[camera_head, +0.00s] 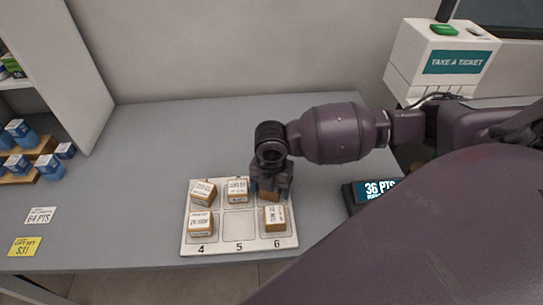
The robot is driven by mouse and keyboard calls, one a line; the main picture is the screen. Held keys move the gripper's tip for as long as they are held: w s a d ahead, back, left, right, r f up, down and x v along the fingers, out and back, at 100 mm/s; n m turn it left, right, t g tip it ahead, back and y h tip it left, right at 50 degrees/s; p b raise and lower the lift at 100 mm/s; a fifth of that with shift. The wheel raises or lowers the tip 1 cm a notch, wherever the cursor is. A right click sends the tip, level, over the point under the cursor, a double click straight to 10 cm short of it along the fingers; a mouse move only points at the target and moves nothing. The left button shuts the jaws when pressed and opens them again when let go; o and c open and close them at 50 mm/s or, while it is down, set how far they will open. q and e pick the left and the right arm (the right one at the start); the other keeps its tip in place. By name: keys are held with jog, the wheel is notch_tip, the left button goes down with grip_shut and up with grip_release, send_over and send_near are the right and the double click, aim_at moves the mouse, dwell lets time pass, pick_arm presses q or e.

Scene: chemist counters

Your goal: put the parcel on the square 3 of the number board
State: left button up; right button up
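The white number board (239,249) lies on the grey counter, with the numbers 4, 5 and 6 readable along its front row. A brown parcel (268,196) is at the back right square, above the 6 column, mostly hidden under my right gripper (270,190). My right gripper points down over that square with its fingers around the parcel. Whether they press on it, and whether the parcel rests on the board, I cannot tell. The number of that square is hidden. My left gripper is not in view.
Other labelled parcels sit at back left (203,192), back middle (237,190), square 4 (200,224) and square 6 (274,218). Square 5 (239,226) is bare. A points display (376,190) and a ticket machine (440,60) stand right.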

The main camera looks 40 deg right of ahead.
jog(key=shift+r, duration=0.1)
jog(key=shift+r, duration=0.35)
notch_tip(320, 180, up, 10)
jog(key=shift+p, duration=0.9)
jog(key=shift+r, duration=0.75)
jog(key=shift+f, duration=0.1)
